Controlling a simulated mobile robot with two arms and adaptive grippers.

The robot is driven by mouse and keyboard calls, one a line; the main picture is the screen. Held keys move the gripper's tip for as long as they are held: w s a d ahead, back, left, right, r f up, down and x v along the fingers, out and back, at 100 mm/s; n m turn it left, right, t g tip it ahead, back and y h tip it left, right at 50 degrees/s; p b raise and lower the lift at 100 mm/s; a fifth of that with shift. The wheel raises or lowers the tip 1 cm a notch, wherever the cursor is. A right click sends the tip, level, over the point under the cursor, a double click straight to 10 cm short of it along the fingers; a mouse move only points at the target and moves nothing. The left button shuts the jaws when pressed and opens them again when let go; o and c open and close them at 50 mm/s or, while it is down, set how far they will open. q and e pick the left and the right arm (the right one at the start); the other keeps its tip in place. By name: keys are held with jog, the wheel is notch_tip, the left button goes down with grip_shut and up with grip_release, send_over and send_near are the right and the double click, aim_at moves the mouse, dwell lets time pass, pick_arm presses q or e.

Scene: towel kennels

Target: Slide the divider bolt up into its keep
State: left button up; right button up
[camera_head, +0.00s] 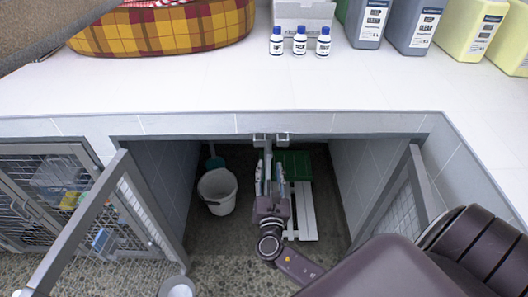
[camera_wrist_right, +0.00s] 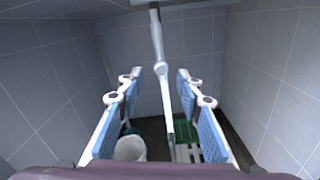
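My right gripper (camera_wrist_right: 158,82) is open, with one blue-padded finger on each side of the bolt and a visible gap on both sides. In the head view my right gripper (camera_head: 271,178) hangs in the kennel opening, below two small square fittings (camera_head: 282,139) on the lintel. I cannot tell which fitting is the keep. My left gripper is not in view.
Mesh doors stand open at left (camera_head: 100,215) and right (camera_head: 400,205). Inside are a white bucket (camera_head: 217,190), a green tray (camera_head: 296,163) and a white slatted board (camera_head: 305,212). Bottles (camera_head: 299,42) and a plaid bed (camera_head: 165,30) sit on the white counter (camera_head: 190,85).

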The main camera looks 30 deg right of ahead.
aim_at(269, 152)
jog(key=x, duration=0.7)
jog(key=shift+w+d, duration=0.15)
jog(key=shift+d, duration=0.1)
grip_shut()
jog(key=shift+p, duration=0.3)
